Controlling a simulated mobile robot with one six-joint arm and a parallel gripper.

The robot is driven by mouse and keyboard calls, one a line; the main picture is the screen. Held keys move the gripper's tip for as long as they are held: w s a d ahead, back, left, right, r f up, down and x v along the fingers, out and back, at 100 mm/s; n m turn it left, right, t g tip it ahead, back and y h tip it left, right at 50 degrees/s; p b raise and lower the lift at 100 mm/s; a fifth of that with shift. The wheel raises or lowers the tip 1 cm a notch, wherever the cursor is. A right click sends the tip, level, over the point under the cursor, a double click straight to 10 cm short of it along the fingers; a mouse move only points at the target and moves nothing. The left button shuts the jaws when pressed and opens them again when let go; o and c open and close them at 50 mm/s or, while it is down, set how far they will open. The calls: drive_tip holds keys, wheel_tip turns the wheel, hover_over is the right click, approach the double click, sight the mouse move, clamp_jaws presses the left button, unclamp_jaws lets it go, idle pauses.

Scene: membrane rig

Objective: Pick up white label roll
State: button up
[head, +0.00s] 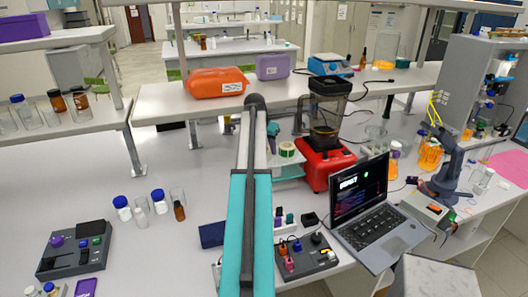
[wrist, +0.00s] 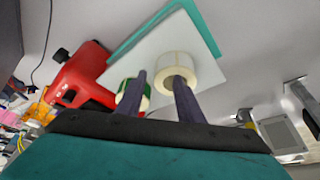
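The white label roll (wrist: 178,66) stands on a pale board with a teal edge (wrist: 207,22) in the wrist view. A second roll with a green face (wrist: 129,88) stands beside it, to its left there. My gripper (wrist: 158,79) is open, its two dark fingers apart with nothing visible between them. One finger overlaps the white roll in the picture and the other overlaps the green roll; I cannot tell whether they touch. In the head view the green roll (head: 287,149) shows just right of my arm. The white roll is not visible there, probably behind my arm.
A red blender (head: 325,160) stands close to the rolls and also shows in the wrist view (wrist: 83,75). An open laptop (head: 375,220) and a button box (head: 305,258) are nearer. Bottles and glassware (head: 157,200) stand left of my arm.

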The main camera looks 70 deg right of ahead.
drive_tip(key=shift+p+x, duration=0.3)
drive_tip(key=shift+x, duration=0.7)
clamp_jaws()
